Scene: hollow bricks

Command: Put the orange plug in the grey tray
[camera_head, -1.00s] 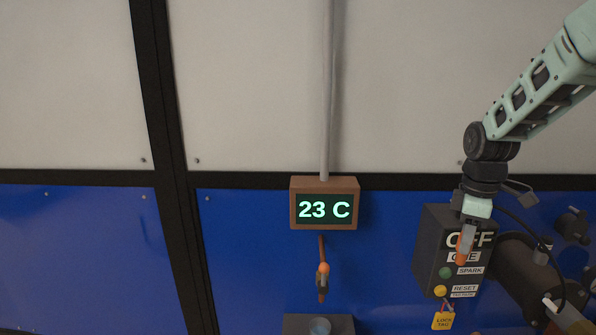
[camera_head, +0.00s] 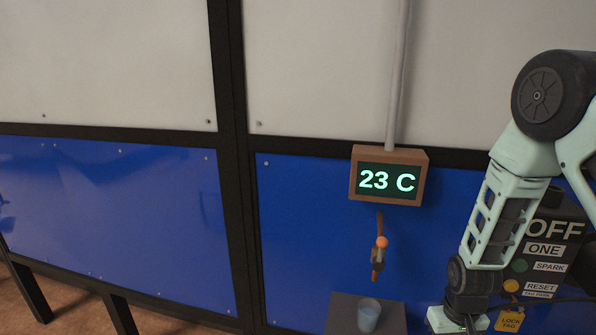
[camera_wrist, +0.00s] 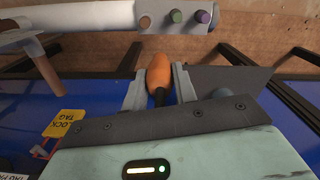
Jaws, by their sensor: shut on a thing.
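The orange plug (camera_wrist: 158,67) is between the fingers of my gripper (camera_wrist: 159,84) in the wrist view, with its rounded orange end pointing away and a dark part toward the palm. The fingers are shut on it. In the head view my gripper (camera_head: 468,322) is at the bottom edge, in front of the dark control box, and its fingertips and the plug are out of frame. I cannot make out a grey tray for certain in either view.
A dark shelf (camera_head: 345,315) carries a bluish cup (camera_head: 369,315). Above are an orange-knobbed lever (camera_head: 379,255) and a 23 C display (camera_head: 388,177). The control box (camera_head: 550,230) has a yellow lock tag (camera_head: 509,320). A pale bar with green and purple knobs (camera_wrist: 190,16) crosses the wrist view.

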